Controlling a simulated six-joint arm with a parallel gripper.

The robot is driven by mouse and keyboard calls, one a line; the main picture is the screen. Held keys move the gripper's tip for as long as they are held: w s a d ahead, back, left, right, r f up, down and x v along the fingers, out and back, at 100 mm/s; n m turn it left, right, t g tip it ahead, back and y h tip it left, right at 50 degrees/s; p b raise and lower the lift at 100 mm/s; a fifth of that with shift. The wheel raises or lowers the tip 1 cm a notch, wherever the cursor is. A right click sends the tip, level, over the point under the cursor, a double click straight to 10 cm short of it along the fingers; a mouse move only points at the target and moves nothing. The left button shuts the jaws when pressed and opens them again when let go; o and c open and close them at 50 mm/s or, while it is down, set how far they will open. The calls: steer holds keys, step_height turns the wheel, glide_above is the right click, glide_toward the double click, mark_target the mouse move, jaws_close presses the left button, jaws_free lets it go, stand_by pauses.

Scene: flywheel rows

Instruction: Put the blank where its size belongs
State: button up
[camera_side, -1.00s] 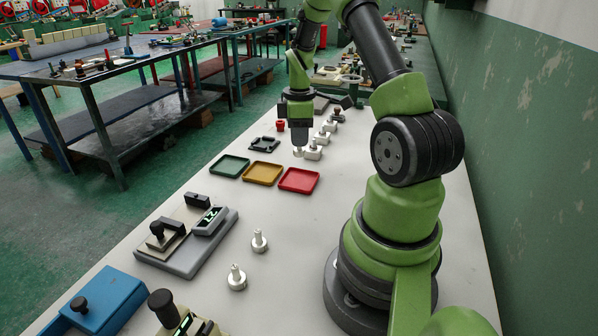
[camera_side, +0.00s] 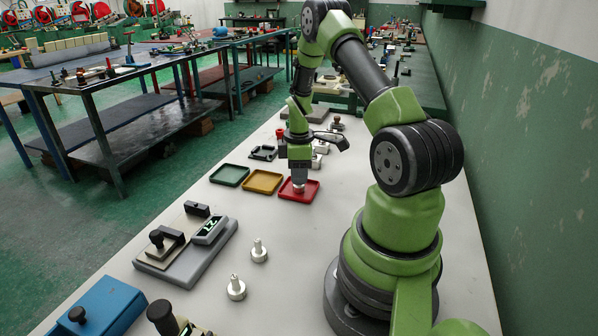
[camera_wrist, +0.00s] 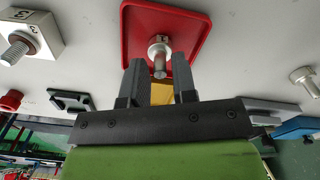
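The blank (camera_wrist: 159,48) is a silver disc with a stem, between my fingertips in the wrist view. My gripper (camera_wrist: 159,62) appears shut on its disc, with the stem toward the wrist camera. In the side view my gripper (camera_side: 299,174) points down over the red tray (camera_side: 314,187), and the blank (camera_side: 299,187) shows below it, at or just above the tray floor; contact is unclear. The yellow tray (camera_side: 262,181) and green tray (camera_side: 229,175) stand to the left. Two more silver blanks stand upright on the table, one farther (camera_side: 259,252) and one nearer (camera_side: 236,289).
A grey gauge with a lit display (camera_side: 210,229) stands at the left, near a blue block (camera_side: 101,305). White numbered blocks with studs (camera_wrist: 30,35) stand beyond the trays. A black fixture (camera_side: 263,153) and red cap (camera_wrist: 11,100) are nearby. Table around the front blanks is clear.

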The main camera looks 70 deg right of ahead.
steer(key=shift+o, duration=0.7)
step_height(320, 180, up, 12)
steer(key=w+a+r+m+t, duration=0.1)
steer(key=w+a+r+m, duration=0.1)
steer(key=a+r, duration=0.5)
steer(key=s+a+r+m+t+y, duration=0.1)
steer(key=s+a+r+m+t, duration=0.2)
steer(key=a, duration=0.7)
steer(key=s+a+r+m+t+y, duration=0.1)
steer(key=s+a+r+m+t, duration=0.2)
steer(key=s+a+r, duration=0.3)
steer(key=s+a, duration=0.1)
steer(key=a, duration=0.3)
steer(key=shift+a, duration=0.4)
